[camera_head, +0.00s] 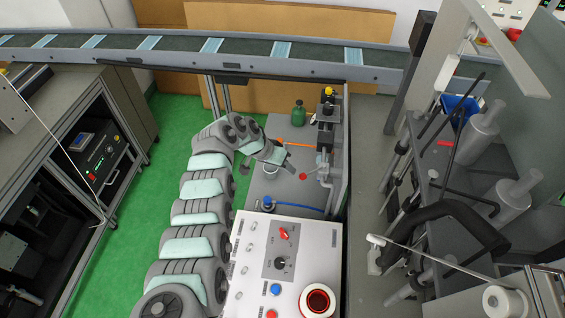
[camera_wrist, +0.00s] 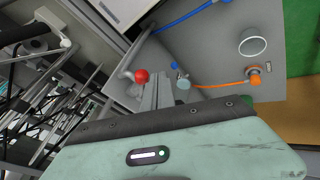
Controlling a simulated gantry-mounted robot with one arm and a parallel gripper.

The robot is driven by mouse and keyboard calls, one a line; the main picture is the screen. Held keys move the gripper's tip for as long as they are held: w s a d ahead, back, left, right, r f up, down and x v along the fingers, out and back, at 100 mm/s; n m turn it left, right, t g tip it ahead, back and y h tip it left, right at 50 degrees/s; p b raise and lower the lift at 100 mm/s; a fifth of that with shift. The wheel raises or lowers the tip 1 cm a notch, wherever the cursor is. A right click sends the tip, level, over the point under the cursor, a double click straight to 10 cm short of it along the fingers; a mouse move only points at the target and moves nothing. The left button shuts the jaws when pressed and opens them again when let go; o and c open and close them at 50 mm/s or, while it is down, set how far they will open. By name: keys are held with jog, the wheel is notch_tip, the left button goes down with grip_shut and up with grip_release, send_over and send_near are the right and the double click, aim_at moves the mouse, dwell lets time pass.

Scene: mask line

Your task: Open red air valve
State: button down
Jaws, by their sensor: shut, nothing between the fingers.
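The red air valve (camera_head: 302,176) shows as a small red spot on the grey plate just right of my gripper in the head view. In the wrist view it is a round red knob (camera_wrist: 141,76) on a pale stem, just left of my gripper (camera_wrist: 160,84). In the head view my gripper (camera_head: 290,168) is small and points right toward the valve. Its fingers are shut and empty. I cannot tell whether they touch the knob.
A white control box (camera_head: 255,262) with knobs and buttons stands in front. A blue hose (camera_head: 300,208) and an orange hose (camera_head: 290,144) cross the plate. A green bottle (camera_head: 298,113) stands behind. A conveyor (camera_head: 180,58) spans the back.

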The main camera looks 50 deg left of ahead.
jog(key=shift+w+d, duration=0.3)
jog(key=shift+d, duration=0.3)
jog(key=shift+s+d+p, duration=0.1)
jog(key=shift+d+p, duration=0.05)
jog(key=shift+p, duration=0.4)
jog(key=d+n+t+y+p, duration=0.1)
jog(key=d+n+y+p, duration=0.2)
jog(key=d+n+p, duration=0.3)
jog(key=shift+d+y+p, duration=0.3)
jog(key=shift+d+p, duration=0.35)
jog(key=shift+d, duration=1.3)
